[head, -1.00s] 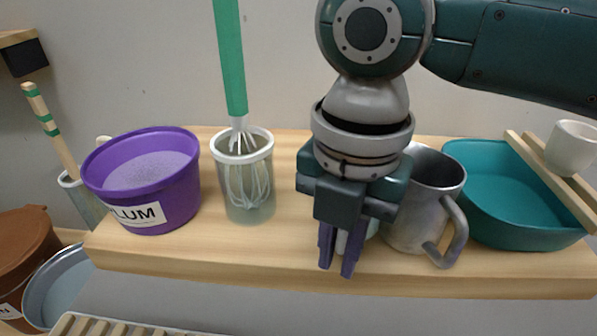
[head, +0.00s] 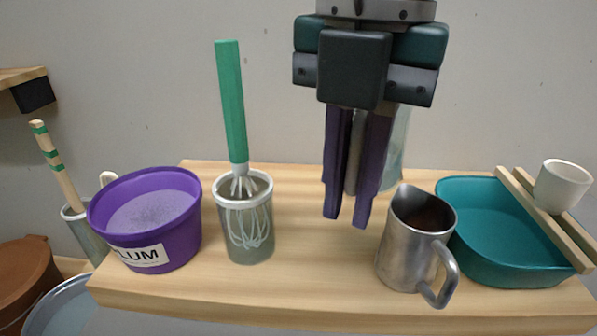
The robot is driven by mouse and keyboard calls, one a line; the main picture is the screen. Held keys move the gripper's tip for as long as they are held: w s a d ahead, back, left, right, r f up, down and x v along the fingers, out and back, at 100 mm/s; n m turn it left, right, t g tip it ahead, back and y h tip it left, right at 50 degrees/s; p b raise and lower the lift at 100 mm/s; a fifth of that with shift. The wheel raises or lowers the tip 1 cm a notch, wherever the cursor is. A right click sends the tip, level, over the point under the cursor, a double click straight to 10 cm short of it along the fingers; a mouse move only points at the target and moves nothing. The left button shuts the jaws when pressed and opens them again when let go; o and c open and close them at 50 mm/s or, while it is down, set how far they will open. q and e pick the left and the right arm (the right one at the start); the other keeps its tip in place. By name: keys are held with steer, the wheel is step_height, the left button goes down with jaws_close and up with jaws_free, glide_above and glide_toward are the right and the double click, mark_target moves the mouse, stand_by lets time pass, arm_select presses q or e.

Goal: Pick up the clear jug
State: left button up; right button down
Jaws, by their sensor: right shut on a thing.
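My right gripper (head: 347,213) comes down from the top, with two dark purple fingers pointing down. It is shut on the clear jug (head: 397,150), a pale, see-through vessel. The jug shows to the right of the fingers and in a narrow strip between them; the rest is hidden behind the fingers and the gripper body. The jug appears held up above the back of the wooden shelf (head: 310,285). My left gripper is not in view.
A metal pitcher (head: 405,250) stands just right of the fingers. Right of it are a teal basin (head: 500,270) and a white cup (head: 562,185) on wooden slats. Left are a whisk in a white-rimmed container (head: 247,250) and a purple tub (head: 180,235). The shelf's middle is clear.

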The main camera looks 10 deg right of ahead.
mark_target(357, 130)
steer(key=shift+r+p, duration=0.3)
steer(key=shift+r, duration=2.4)
steer(key=shift+r, duration=0.1)
